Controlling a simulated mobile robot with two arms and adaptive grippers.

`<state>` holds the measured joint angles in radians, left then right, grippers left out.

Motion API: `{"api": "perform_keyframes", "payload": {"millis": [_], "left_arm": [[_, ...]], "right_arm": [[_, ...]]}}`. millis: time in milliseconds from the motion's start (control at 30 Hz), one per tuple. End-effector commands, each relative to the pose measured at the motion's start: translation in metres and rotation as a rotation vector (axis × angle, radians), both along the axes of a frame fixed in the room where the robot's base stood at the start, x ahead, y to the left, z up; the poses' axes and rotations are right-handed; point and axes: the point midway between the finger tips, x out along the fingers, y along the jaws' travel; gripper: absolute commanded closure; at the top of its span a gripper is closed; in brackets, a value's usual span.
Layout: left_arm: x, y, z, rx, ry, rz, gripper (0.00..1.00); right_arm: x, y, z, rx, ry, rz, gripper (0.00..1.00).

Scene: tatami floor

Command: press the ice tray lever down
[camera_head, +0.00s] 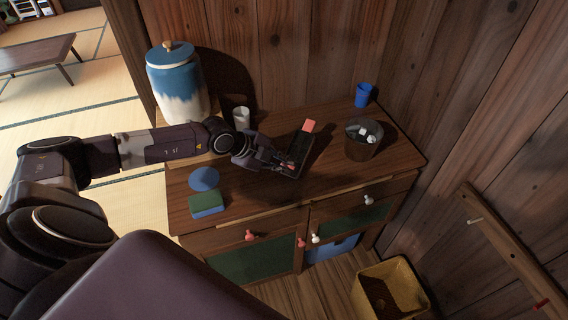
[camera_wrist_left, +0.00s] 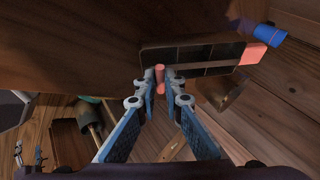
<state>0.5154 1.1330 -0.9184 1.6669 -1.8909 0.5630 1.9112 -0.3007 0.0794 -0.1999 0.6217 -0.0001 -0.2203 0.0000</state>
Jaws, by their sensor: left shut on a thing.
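The ice tray (camera_head: 303,143) is a long dark tray with a pink end piece (camera_head: 309,126), lying on the cabinet top. In the left wrist view its divided body (camera_wrist_left: 205,54) runs across the upper middle, with the pink end (camera_wrist_left: 252,54) at right. A small pink-red lever (camera_wrist_left: 160,74) stands at the tray's near end. My left gripper (camera_wrist_left: 160,88) is shut on this lever, one fingertip on each side. In the head view my left gripper (camera_head: 290,165) is at the tray's near end and partly hides the lever. My right gripper is not in view.
On the wooden cabinet (camera_head: 260,192), a bucket with white cubes (camera_head: 363,147) stands right of the tray, and a blue cup (camera_head: 363,94) behind. A white cup (camera_head: 241,118), a blue-white jar (camera_head: 176,85), a blue disc (camera_head: 204,179) and a sponge (camera_head: 207,205) are at left.

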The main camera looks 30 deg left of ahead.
Motion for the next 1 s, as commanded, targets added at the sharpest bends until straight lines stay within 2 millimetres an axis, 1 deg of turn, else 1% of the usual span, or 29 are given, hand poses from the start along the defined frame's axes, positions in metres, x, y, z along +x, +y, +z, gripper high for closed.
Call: {"api": "perform_keyframes", "payload": {"millis": [33, 133, 300, 333, 533, 733, 1000], "left_arm": [[-0.007, 0.000, -0.010, 0.006, 0.019, -0.003, 1.00], [-0.008, 0.000, -0.012, 0.006, 0.023, -0.003, 1.00], [-0.009, -0.001, -0.013, 0.006, 0.028, -0.004, 1.00], [-0.009, -0.001, -0.013, 0.006, 0.028, -0.004, 0.90], [-0.008, -0.001, -0.012, 0.005, 0.027, -0.004, 0.68], [-0.006, -0.001, -0.009, 0.004, 0.020, -0.003, 0.68], [-0.004, 0.000, -0.007, 0.003, 0.014, -0.002, 0.68]], "right_arm": [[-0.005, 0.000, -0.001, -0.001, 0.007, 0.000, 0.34], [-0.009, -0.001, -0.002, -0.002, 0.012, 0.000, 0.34], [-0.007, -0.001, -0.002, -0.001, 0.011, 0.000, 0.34], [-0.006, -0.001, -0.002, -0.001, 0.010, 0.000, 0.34], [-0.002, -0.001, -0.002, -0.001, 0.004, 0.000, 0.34], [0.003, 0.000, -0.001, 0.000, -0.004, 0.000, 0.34], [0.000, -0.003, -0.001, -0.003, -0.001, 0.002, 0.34]]}}
